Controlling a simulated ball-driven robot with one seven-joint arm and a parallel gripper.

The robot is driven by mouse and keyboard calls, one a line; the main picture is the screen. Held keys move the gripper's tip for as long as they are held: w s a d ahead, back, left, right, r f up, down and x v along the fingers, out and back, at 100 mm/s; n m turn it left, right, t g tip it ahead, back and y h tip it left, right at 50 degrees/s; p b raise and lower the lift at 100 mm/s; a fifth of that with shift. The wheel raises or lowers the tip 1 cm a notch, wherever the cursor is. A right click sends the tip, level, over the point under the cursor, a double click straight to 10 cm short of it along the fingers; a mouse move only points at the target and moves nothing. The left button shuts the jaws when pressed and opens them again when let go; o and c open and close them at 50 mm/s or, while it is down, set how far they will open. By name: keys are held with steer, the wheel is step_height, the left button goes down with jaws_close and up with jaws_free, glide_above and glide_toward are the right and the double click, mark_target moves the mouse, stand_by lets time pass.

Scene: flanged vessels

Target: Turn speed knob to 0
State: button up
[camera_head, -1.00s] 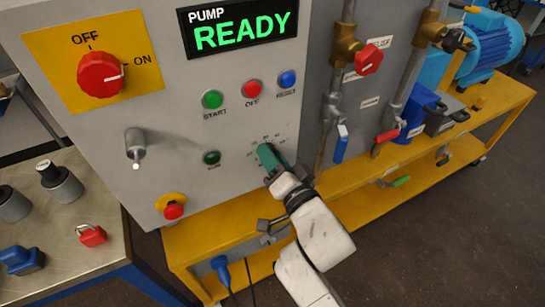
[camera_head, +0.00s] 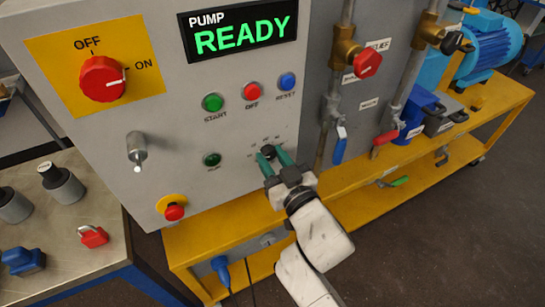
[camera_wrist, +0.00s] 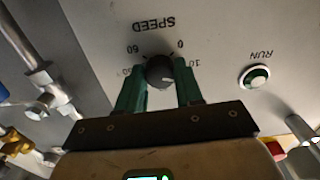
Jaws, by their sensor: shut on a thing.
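The speed knob (camera_wrist: 158,72) is small, round and black, on the grey panel under the word SPEED, which reads upside down in the wrist view. The scale shows 60, 0, 10 and what looks like 50 around it. A pale mark on the knob faces the lower right, on the side of 10 and below it; its exact setting is unclear. My gripper (camera_wrist: 160,75) is shut on the knob, one green finger on each side. In the head view the knob (camera_head: 267,151) shows between the fingertips of my gripper (camera_head: 269,158).
START (camera_head: 212,102), OFF (camera_head: 252,90) and RESET (camera_head: 287,81) buttons sit above. A red stop button (camera_head: 174,212) is lower left. Pipes with valves, including a blue handle (camera_head: 340,148), stand to the right.

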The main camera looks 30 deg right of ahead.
steer(key=n+p, duration=0.1)
steer(key=n, duration=0.5)
steer(key=n+p, duration=0.2)
steer(key=n, duration=0.4)
steer(key=shift+n, duration=0.3)
stand_by(0.4)
steer(key=o, duration=1)
steer(key=shift+o, duration=0.2)
steer(key=shift+s, duration=0.15)
steer(key=s+b, duration=0.2)
steer(key=s, duration=0.8)
steer(key=shift+s, duration=0.3)
steer(key=shift+d, duration=0.15)
